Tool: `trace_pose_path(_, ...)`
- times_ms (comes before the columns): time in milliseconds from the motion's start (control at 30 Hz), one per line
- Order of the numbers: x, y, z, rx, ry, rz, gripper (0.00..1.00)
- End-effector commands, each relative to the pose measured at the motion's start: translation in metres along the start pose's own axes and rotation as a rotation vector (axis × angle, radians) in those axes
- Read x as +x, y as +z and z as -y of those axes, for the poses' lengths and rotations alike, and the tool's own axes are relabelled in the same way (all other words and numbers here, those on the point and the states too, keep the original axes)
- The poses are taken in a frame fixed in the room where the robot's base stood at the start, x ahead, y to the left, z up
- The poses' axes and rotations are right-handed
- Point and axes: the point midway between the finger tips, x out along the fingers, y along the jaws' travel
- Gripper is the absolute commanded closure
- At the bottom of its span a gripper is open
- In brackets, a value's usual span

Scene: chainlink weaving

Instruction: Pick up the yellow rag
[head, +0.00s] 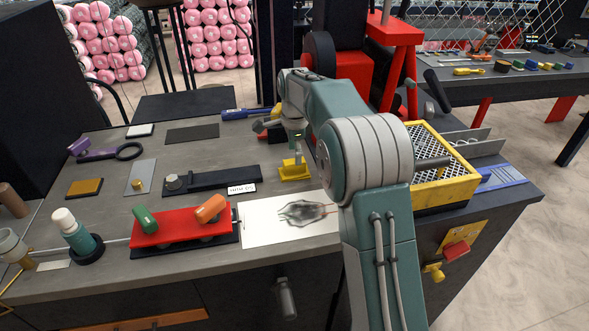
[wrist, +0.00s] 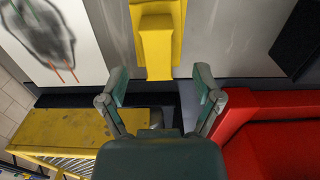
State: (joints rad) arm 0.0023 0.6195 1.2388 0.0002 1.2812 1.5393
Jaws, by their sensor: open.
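A bright yellow piece (head: 294,170) lies on the grey table just below my gripper. It has a flat base and a raised part, and I take it for the yellow rag, though its shape looks stiff. In the wrist view the yellow piece (wrist: 156,50) is at top centre, beyond my fingertips and in line with the gap between them. My gripper (wrist: 158,86) is open and empty, its two fingers spread and apart from the yellow piece. In the head view my gripper (head: 296,141) points down above it; its fingers are hard to make out.
A white sheet with a dark sketch (head: 262,227) lies in front. A red block with green and orange cylinders (head: 178,228) is to its left. A yellow mesh crate (head: 440,190) stands right of my arm. A dark bar (head: 215,181) lies left of the yellow piece.

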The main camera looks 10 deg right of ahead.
Motion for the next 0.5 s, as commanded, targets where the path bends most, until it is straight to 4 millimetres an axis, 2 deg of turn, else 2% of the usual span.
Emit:
trace_pose_path(100, 0.021, 0.001, -0.002, -0.001, 0.006, 0.000, 0.17)
trace_pose_path(200, 0.034, 0.001, -0.001, -0.001, 0.004, 0.000, 0.17)
trace_pose_path(300, 0.041, 0.001, -0.001, -0.001, 0.002, 0.000, 0.17)
trace_pose_path(500, 0.042, 0.001, -0.001, -0.001, 0.001, 0.000, 0.17)
